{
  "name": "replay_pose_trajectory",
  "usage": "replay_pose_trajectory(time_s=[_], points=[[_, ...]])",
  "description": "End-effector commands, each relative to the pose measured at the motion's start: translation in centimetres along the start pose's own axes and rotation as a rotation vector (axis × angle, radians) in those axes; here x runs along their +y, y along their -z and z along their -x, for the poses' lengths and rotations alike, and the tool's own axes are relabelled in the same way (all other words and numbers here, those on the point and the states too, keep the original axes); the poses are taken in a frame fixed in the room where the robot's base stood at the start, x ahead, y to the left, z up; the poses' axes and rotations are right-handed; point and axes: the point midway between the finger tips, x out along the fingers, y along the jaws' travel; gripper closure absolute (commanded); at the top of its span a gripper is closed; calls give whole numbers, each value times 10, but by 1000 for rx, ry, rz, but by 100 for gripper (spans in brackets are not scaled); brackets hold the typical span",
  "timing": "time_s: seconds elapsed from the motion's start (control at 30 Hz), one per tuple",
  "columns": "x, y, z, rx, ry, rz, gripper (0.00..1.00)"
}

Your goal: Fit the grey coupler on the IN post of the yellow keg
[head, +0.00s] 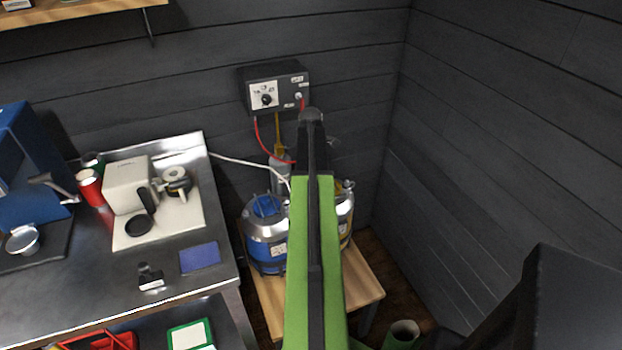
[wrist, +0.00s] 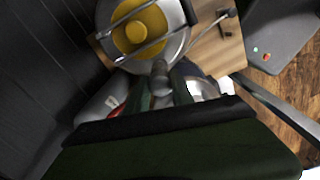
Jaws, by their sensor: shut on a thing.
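The yellow keg (head: 346,212) stands on a low wooden stand, mostly hidden behind my arm in the head view. In the wrist view its round metal top with a yellow centre (wrist: 140,32) lies just beyond my gripper (wrist: 160,90). My gripper is shut on a small grey piece, which looks like the grey coupler (wrist: 160,76). The coupler is close to the near rim of the keg top; I cannot tell whether it touches a post. The IN label is not readable.
A blue keg (head: 266,240) stands left of the yellow keg on the wooden stand (head: 366,288). A dark control box (head: 274,88) with a red line hangs on the wall behind. A metal counter (head: 90,270) with coffee gear is at the left. The right wall is close.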

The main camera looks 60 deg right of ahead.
Motion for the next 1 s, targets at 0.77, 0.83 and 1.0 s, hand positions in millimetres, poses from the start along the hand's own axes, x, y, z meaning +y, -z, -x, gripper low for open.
replay_pose_trajectory(time_s=[0.77,0.83,1.0], points=[[0,1,-16,0,0,1,100],[0,1,-17,0,0,2,100],[0,1,-16,0,0,2,100]])
